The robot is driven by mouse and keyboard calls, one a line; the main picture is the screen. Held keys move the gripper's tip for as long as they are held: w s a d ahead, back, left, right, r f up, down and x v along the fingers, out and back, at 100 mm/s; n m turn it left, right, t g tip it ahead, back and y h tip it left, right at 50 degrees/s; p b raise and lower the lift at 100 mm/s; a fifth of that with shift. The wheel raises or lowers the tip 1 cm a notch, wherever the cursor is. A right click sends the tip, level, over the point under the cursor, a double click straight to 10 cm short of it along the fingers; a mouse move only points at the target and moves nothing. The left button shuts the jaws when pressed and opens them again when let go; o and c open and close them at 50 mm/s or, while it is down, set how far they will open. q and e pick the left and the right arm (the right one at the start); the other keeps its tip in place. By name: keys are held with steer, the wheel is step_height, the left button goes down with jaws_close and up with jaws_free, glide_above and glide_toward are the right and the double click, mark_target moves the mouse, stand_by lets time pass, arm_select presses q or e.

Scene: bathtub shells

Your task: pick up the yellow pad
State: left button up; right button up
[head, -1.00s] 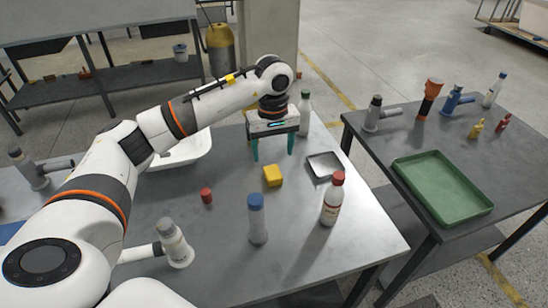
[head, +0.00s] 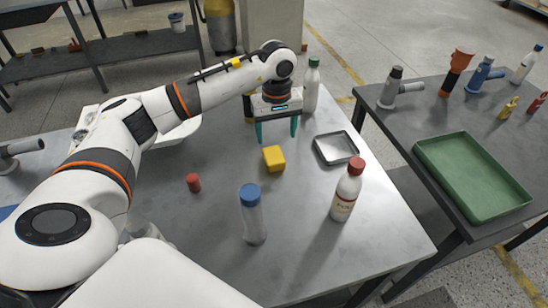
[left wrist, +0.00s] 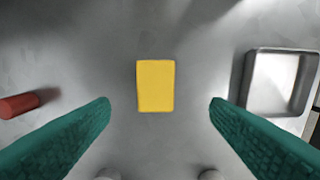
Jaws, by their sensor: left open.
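The yellow pad (head: 274,158) is a small block lying on the grey metal table. My left gripper (head: 277,140) is above and just behind it in the head view, with its two green fingers open and pointing down. In the left wrist view the yellow pad (left wrist: 156,86) lies near the middle, between the lines of the spread fingers and a little ahead of their tips. Nothing is between the fingers, and they do not touch the pad. My right gripper is not in view.
A red cylinder (head: 193,182) lies left of the pad and a square metal tray (head: 336,148) right of it. A blue-capped bottle (head: 253,217) and a red-capped bottle (head: 346,190) stand nearer. A green-capped bottle (head: 311,86) stands behind. A green tray (head: 473,178) is on the right table.

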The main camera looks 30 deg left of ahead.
mark_target(274, 155)
arm_select(q)
steer(key=f, duration=0.3)
steer(key=shift+s+d+f, duration=0.1)
steer(key=shift+s+f, duration=0.05)
steer(key=shift+s, duration=0.05)
steer(key=f, duration=0.1)
steer(key=f+p, duration=0.1)
steer(key=f, duration=0.2)
steer(key=shift+a+f+p, duration=0.35)
steer(key=shift+f, duration=0.5)
steer(key=shift+c, duration=0.2)
